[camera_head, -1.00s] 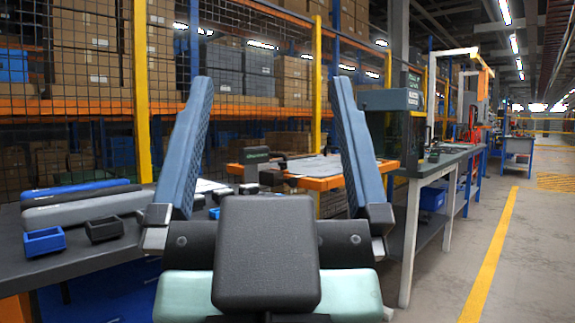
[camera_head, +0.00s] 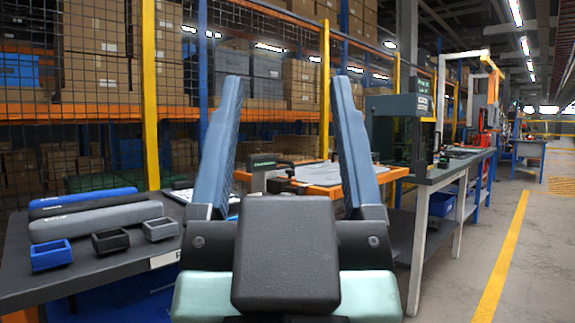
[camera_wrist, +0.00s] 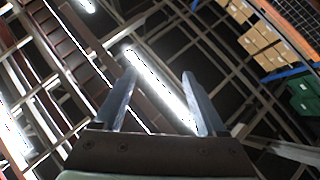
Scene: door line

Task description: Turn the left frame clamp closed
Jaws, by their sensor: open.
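My gripper (camera_head: 286,82) is raised in front of the head camera, its two blue fingers wide apart with nothing between them. In the wrist view my gripper (camera_wrist: 158,74) also shows open and empty, pointing up at the roof. Beyond the fingers stands an orange-framed table (camera_head: 385,177) with a pale sheet on top. A dark green-topped block (camera_head: 262,161) and small black parts (camera_head: 291,171) are at its left side. I cannot tell whether one of these is the left frame clamp or how it is turned. My fingers and wrist hide part of that table.
A dark bench (camera_head: 105,266) at left holds long cases (camera_head: 95,220) and small blue, black and grey bins (camera_head: 52,255). A mesh fence with yellow posts (camera_head: 150,95) stands behind. Another bench (camera_head: 440,178) is at right. The floor beside the yellow line (camera_head: 503,255) is clear.

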